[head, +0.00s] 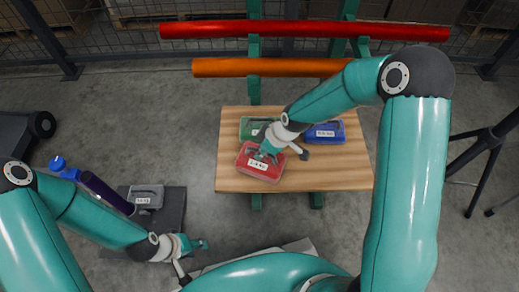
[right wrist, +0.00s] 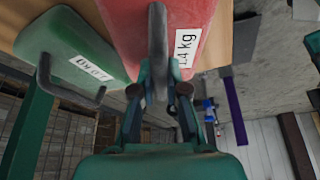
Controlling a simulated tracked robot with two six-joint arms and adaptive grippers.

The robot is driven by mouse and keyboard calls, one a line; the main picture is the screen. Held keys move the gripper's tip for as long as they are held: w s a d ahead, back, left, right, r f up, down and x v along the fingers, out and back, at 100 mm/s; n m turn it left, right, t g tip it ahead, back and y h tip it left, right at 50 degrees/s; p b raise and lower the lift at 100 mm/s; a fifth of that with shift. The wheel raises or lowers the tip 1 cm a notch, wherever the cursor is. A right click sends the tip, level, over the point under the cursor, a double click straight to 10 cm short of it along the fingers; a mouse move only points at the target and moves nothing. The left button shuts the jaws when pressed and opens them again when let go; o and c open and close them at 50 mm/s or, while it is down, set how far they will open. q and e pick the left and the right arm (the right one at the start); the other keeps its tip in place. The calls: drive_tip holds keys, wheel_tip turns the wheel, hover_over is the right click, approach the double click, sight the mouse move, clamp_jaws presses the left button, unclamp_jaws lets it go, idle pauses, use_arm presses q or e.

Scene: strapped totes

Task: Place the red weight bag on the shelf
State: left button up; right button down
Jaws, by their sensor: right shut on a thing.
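The red weight bag (head: 258,165) with a white label is over the front left part of the wooden shelf (head: 345,178); whether it touches the board I cannot tell. My right gripper (head: 271,148) is shut on its grey handle. In the right wrist view the red bag (right wrist: 130,28) reads "1.4 kg", and its handle stands between the fingers (right wrist: 158,95). My left gripper (head: 198,245) is low at the left, away from the shelf and empty as far as I see; its jaw opening is unclear.
A green bag (head: 247,126) and a blue bag (head: 334,130) lie on the shelf behind the red one. The shelf's front right is clear. Red (head: 300,30) and orange (head: 270,67) bars cross behind. A grey bag (head: 147,193) lies on a dark platform at left. A tripod stands right.

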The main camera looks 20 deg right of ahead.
drive_tip(key=shift+w+r, duration=0.1)
drive_tip(key=c, duration=1.2)
unclamp_jaws()
drive_tip(key=p+v, duration=0.3)
drive_tip(key=v, duration=0.7)
drive_tip(key=shift+d+r+p, duration=0.15)
drive_tip(key=shift+r+p, duration=0.1)
drive_tip(key=shift+p, duration=0.1)
drive_tip(key=shift+s+d+r, duration=0.2)
drive_tip(key=shift+s+r, duration=0.15)
drive_tip(key=shift+r, duration=0.2)
drive_tip(key=shift+f, duration=0.1)
